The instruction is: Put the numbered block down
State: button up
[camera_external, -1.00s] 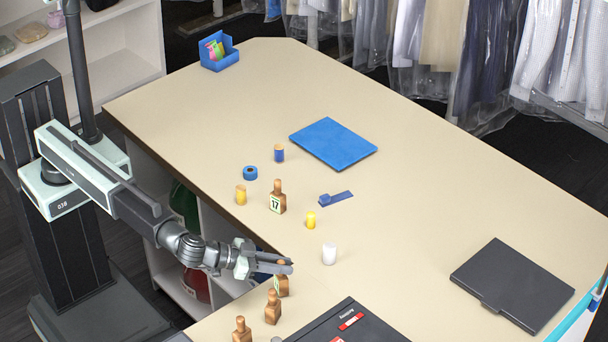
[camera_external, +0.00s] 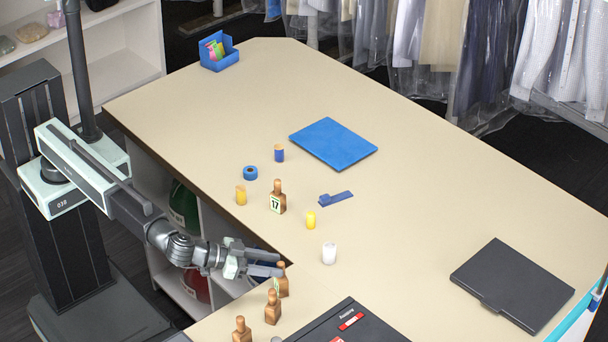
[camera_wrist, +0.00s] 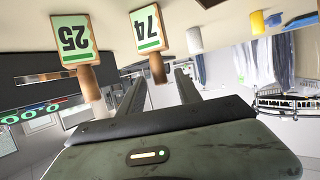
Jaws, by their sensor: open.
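My gripper (camera_external: 272,262) is open and empty, at the table's inner edge, just left of the nearest wooden numbered block (camera_external: 282,284). In the wrist view, which is upside down, the block marked 74 (camera_wrist: 148,32) stands on the table with its round handle pointing between my spread fingers (camera_wrist: 158,82). It looks free of the fingers. Another block marked 17 (camera_external: 278,200) stands upright farther back on the table. Two more wooden blocks, one here (camera_external: 272,308) and one at the lower edge (camera_external: 242,332), stand nearer the camera.
A black case (camera_external: 345,328) lies right of the block row. A white cylinder (camera_external: 329,253), yellow cylinders (camera_external: 311,220) and a blue tape roll (camera_external: 250,173) stand near the blocks. A blue pad (camera_external: 333,143) and dark laptop-like slab (camera_external: 512,283) lie farther off.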

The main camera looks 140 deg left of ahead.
jog(key=p+v, duration=0.3)
jog(key=v, duration=0.6)
jog(key=s+d+f+m+g+h, duration=0.3)
jog(key=s+f, duration=0.3)
jog(key=s, duration=0.1)
jog(key=s+d+f+m+g+h, duration=0.2)
jog(key=s+d+f+m+h, duration=0.1)
jog(key=s+f, duration=0.35)
jog(key=s+d+f+m+g+h, duration=0.2)
jog(key=s+d+m+h, duration=0.3)
jog(key=s+d, duration=0.3)
jog(key=shift+s+d+f+g+h+b, duration=0.3)
jog(key=shift+s+d+f+h, duration=0.15)
jog(key=shift+d, duration=0.35)
